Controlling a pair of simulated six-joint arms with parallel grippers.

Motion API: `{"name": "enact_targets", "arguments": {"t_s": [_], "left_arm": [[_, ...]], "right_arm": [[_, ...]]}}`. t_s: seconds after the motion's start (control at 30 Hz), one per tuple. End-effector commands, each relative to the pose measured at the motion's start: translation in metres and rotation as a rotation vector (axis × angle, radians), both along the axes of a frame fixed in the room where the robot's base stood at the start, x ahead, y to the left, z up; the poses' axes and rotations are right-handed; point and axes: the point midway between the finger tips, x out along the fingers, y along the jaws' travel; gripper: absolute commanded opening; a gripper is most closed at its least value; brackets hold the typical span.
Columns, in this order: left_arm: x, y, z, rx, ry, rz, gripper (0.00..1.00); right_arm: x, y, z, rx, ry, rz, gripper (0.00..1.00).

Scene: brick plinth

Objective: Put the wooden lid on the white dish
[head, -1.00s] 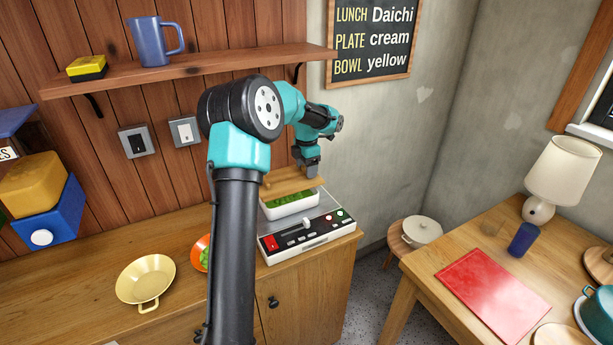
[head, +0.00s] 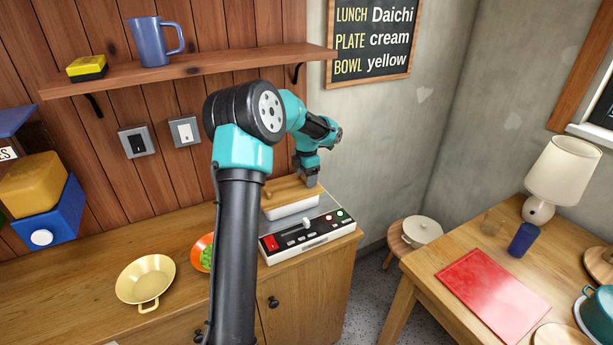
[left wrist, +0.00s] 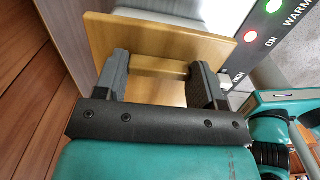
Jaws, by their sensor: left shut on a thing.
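The dish stands on the white warmer (head: 308,236) on the cabinet. My left gripper (head: 306,178) is shut on the lid's raised handle. In the left wrist view the gripper's fingers (left wrist: 162,85) are on either side of the wooden handle (left wrist: 160,66). I cannot tell whether the lid sits fully level on the rim. My right gripper is not in view.
A yellow pan (head: 147,281) and an orange bowl (head: 203,252) with green food, partly hidden by my arm, are on the cabinet to the left. A shelf (head: 190,67) with a blue mug (head: 154,42) is above. A table with a red mat (head: 492,292) is to the right.

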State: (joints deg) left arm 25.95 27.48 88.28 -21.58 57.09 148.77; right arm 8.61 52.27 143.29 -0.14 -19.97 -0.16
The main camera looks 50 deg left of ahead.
Motion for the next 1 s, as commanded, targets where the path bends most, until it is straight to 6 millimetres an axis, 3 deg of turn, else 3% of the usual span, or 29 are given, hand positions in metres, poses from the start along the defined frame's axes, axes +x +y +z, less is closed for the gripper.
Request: {"name": "enact_targets", "arguments": {"t_s": [0.3,0.67,1.0], "left_arm": [[0.0,0.0,-0.001,0.0,0.0,0.0,0.89],[0.0,0.0,0.004,0.001,-0.001,0.0,0.89],[0.001,0.0,0.053,0.001,-0.004,0.001,0.89]], "right_arm": [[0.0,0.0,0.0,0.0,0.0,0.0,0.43],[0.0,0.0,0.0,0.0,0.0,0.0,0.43],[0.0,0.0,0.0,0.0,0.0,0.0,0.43]]}}
